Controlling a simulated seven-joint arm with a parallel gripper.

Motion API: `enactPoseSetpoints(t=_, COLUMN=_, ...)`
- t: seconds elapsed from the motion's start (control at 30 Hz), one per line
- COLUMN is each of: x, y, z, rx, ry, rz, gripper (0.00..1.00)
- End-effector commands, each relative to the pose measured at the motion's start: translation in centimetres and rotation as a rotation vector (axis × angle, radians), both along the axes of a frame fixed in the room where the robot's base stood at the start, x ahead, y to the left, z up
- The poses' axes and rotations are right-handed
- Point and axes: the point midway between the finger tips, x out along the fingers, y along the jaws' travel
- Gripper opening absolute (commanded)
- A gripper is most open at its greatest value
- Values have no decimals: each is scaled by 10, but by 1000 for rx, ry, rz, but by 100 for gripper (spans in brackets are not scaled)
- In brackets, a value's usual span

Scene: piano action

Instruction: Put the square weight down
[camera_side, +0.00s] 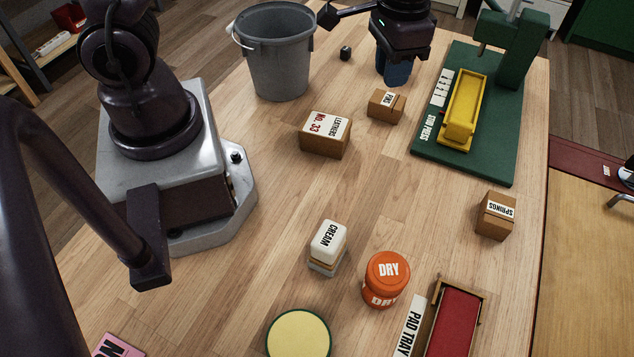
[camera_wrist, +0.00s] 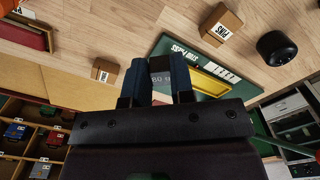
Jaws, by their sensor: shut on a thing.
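My gripper (camera_side: 394,82) is at the back of the table in the side view, behind the small PINS box and left of the green board. Its blue fingers (camera_wrist: 160,80) are shut on a dark grey square weight (camera_wrist: 160,80) with light, partly legible marking. In the side view the fingers hide the weight. I cannot tell whether it touches the table.
The PINS box (camera_side: 386,105), a small black weight-like piece (camera_side: 346,53) and a grey bucket (camera_side: 278,60) are nearby. The green board (camera_side: 425,150) carries a yellow tray (camera_side: 463,115) and a green press post (camera_side: 510,50). Bare wood lies around the middle.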

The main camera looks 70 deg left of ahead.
Motion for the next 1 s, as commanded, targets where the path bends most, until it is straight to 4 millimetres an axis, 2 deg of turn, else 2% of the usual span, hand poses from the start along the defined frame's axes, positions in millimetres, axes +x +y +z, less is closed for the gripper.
enactPoseSetpoints(t=0.1, x=-28, y=-40, z=-23, rx=1, ry=10, rz=-69, gripper=0)
enactPoseSetpoints(t=0.2, x=-59, y=-71, z=-49, rx=4, ry=13, rz=4, gripper=0)
enactPoseSetpoints(t=0.3, x=-88, y=-89, z=-71, rx=5, ry=10, rz=178, gripper=0)
enactPoseSetpoints(t=0.43, x=-112, y=-96, z=-89, rx=4, ry=6, rz=434, gripper=0)
enactPoseSetpoints(t=0.6, x=-117, y=-93, z=-97, rx=0, ry=2, rz=724, gripper=0)
enactPoseSetpoints(t=0.7, x=-114, y=-94, z=-97, rx=-2, ry=1, rz=815, gripper=0)
enactPoseSetpoints(t=0.83, x=-112, y=-93, z=-107, rx=2, ry=3, rz=865, gripper=0)
enactPoseSetpoints(t=1.0, x=-113, y=-93, z=-132, rx=3, ry=4, rz=869, gripper=0)
